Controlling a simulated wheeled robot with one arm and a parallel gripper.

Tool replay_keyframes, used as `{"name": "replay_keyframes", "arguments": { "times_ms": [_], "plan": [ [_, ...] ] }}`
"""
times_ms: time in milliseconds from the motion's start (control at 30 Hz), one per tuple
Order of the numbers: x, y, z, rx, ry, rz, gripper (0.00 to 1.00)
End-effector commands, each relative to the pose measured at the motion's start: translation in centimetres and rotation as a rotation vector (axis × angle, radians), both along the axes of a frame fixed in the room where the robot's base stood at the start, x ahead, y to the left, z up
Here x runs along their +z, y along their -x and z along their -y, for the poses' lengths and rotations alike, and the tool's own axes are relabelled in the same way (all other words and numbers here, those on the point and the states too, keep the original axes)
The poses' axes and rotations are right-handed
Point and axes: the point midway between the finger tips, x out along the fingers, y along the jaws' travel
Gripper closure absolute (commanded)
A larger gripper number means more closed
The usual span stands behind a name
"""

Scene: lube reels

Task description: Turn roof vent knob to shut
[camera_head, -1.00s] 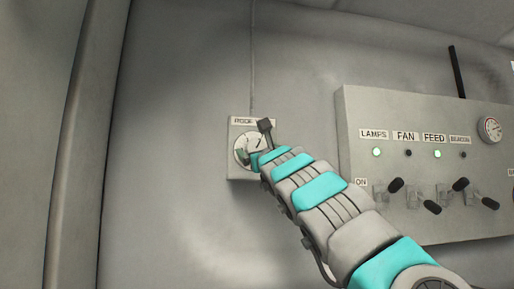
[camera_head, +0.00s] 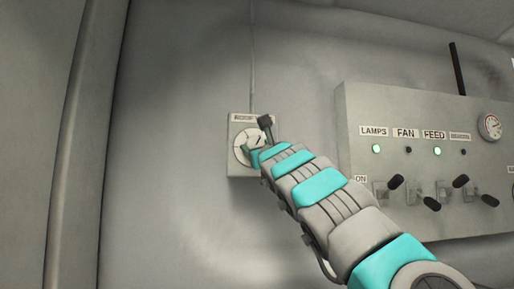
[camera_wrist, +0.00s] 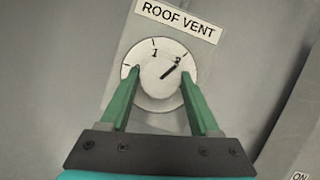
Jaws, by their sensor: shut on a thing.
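The roof vent knob (camera_wrist: 156,88) is a round pale knob with a dark pointer line, in the middle of a white dial (camera_wrist: 160,106) marked with 1, 2 and ticks. The pointer slants up and right, toward the 2. The green fingers of my gripper (camera_wrist: 160,74) sit on either side of the knob, shut on it. In the head view the dial plate (camera_head: 236,170) is on the wall, and my gripper (camera_head: 250,151) reaches it from the lower right. My wrist hides part of the dial there.
A switch panel (camera_head: 400,112) stands to the right, with LAMPS, FAN and FEED labels, lights and several black-handled levers (camera_head: 432,203). My forearm passes close to its left edge. The wall left of the dial is bare up to a vertical rib (camera_head: 80,150).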

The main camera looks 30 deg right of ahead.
Motion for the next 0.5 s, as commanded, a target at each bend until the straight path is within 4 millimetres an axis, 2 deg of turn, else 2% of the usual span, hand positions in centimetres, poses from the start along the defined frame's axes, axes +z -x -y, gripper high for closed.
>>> {"name": "replay_keyframes", "arguments": {
  "times_ms": [267, 500],
  "plan": [
    [0.3, 0.12, 0.03, 0.002, 0.043, -0.011, 0.93],
    [0.35, 0.05, 0.04, 0.007, 0.157, -0.045, 0.93]
  ]
}}
